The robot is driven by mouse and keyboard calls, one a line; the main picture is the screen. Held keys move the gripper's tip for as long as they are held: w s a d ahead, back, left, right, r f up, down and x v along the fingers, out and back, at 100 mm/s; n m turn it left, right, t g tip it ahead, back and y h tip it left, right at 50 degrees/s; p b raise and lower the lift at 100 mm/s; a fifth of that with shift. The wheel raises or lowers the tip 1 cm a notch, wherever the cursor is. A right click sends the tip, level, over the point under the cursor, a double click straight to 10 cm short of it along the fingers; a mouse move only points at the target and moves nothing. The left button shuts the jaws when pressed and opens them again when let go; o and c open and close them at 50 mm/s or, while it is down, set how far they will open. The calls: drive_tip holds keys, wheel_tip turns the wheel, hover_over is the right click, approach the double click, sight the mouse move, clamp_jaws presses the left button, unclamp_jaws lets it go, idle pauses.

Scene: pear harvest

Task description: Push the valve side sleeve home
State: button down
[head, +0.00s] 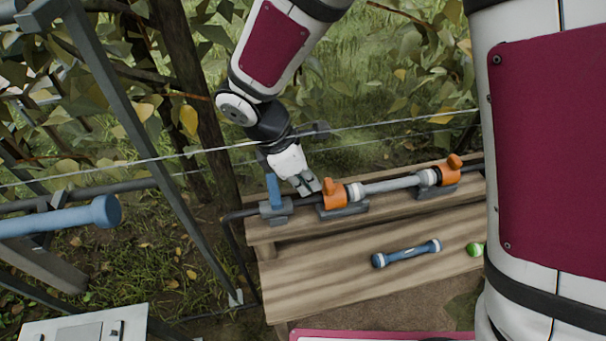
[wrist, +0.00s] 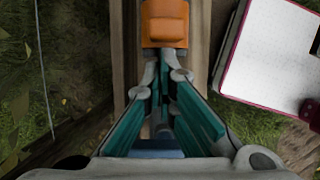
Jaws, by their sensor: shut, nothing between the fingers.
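An orange sleeve with a raised tab (head: 334,192) sits on the pipe line beside the blue-handled valve (head: 272,194), on the valve's right. In the wrist view the orange sleeve (wrist: 164,24) is at the top centre, just beyond my fingertips. My gripper (head: 309,186) is shut and empty, low over the pipe between the valve and this sleeve. In the wrist view its fingertips (wrist: 166,76) are close against the sleeve's near side; I cannot tell whether they touch. A grey pipe section (head: 392,186) runs from this sleeve to a second orange sleeve (head: 450,172). The sleeve's seating is unclear.
A blue tube with pale end bands (head: 407,253) lies on the wooden bench (head: 340,277), near a green-ended part (head: 475,249). A wire (head: 400,125) and foliage are behind. A dark metal post (head: 150,140) stands left. The bench front is mostly clear.

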sight(330, 180)
drive_tip(key=shift+w+d+p, duration=0.1)
drive_tip(key=shift+w+d, duration=0.1)
drive_tip(key=shift+d, duration=0.55)
drive_tip(key=shift+w+d+p, duration=0.15)
drive_tip(key=shift+w+d, duration=0.05)
drive_tip(key=shift+d, duration=0.5)
drive_tip(key=shift+w+d+p, duration=0.1)
drive_tip(key=shift+w+d, duration=0.1)
drive_tip(key=shift+d, duration=0.55)
drive_tip(key=shift+r, duration=0.1)
drive_tip(key=p+v, duration=0.8)
drive_tip(key=v, duration=0.2)
